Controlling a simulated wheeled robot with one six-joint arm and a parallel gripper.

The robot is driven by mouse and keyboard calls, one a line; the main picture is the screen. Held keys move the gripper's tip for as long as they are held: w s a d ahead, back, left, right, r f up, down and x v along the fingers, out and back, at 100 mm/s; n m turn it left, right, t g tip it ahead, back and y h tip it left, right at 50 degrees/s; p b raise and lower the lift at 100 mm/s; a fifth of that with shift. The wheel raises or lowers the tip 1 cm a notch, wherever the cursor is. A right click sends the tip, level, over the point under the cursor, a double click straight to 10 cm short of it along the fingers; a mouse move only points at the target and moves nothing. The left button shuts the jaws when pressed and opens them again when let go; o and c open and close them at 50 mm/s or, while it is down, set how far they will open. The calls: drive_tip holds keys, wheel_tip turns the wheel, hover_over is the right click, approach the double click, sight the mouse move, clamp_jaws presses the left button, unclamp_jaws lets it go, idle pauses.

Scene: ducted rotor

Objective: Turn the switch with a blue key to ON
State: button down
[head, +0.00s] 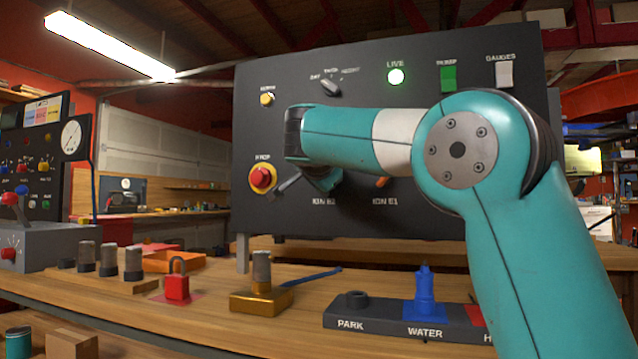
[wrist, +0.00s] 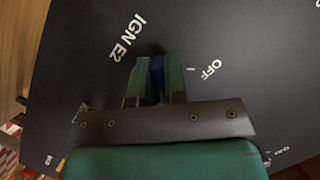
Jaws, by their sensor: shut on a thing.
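The dark panel (head: 350,218) faces me and carries a switch labelled IGN E2, whose label shows low on the panel in the head view. In the wrist view the blue key (wrist: 157,76) stands between the two green fingers of my gripper (wrist: 156,80), which are shut on it. The OFF mark is just right of the fingers and the IGN E2 label is to their left. I see no ON mark, and the key's exact angle is hard to tell. In the head view my arm hides the blue key.
A red stop button (head: 262,178) is left of the IGN E2 switch and an orange key (head: 382,182) at IGN E1 is right of it. The bench below holds a red padlock (head: 177,288) and a brass block (head: 262,303).

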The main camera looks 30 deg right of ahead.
drive_tip(key=c, duration=1.2)
unclamp_jaws()
drive_tip(key=shift+o, duration=0.2)
drive_tip(key=p+v, duration=0.3)
drive_tip(key=v, duration=1.4)
drive_tip(key=shift+s, duration=0.2)
drive_tip(key=shift+a, duration=0.15)
